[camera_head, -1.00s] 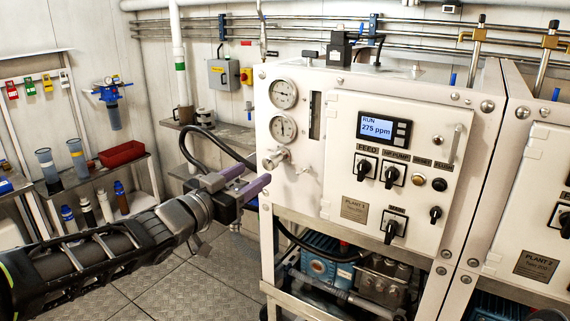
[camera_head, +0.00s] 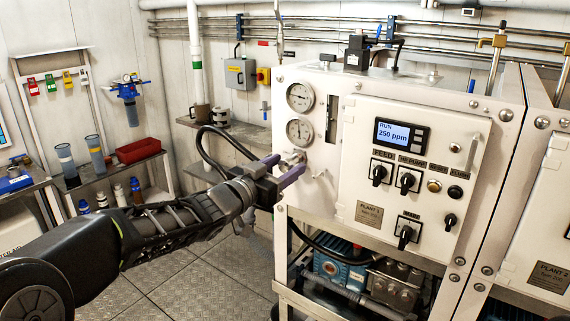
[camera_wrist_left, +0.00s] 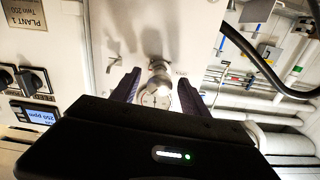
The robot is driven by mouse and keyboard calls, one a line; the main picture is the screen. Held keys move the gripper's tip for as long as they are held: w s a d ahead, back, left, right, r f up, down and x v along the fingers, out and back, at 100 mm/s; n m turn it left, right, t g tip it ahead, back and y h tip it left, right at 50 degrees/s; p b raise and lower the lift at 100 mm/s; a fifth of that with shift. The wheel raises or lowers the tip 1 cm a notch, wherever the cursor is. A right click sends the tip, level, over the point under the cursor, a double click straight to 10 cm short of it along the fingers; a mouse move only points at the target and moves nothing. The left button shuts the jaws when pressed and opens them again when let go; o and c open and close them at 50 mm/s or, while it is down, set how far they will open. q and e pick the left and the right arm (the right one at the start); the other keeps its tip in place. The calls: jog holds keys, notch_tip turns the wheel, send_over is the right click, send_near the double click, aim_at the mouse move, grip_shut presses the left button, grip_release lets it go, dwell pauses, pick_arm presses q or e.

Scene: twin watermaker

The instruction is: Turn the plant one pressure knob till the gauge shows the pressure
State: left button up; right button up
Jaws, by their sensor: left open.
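The plant one panel (camera_head: 352,180) is white, with a metal pressure knob (camera_head: 293,156) low on its left side. Two round gauges, an upper one (camera_head: 300,97) and a lower one (camera_head: 299,131), sit above the knob; their needles are too small to read exactly. My left gripper (camera_head: 288,165) is open, with its purple fingers pointing at the panel on either side of the knob. In the left wrist view the knob (camera_wrist_left: 160,78) shows between the two fingers, with gaps beside it, and a gauge (camera_wrist_left: 155,100) shows partly behind it. My right gripper is out of view.
A display (camera_head: 402,134) reads RUN, 250 ppm. Several black switches, such as the feed switch (camera_head: 379,173), are right of the knob. A small valve handle (camera_head: 319,174) sits close by at lower right. A black hose (camera_head: 212,138) curves behind my gripper.

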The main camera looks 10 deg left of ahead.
pick_arm(q)
jog(key=shift+w+d, duration=0.1)
jog(key=shift+w, duration=0.1)
grip_shut()
dwell(0.6)
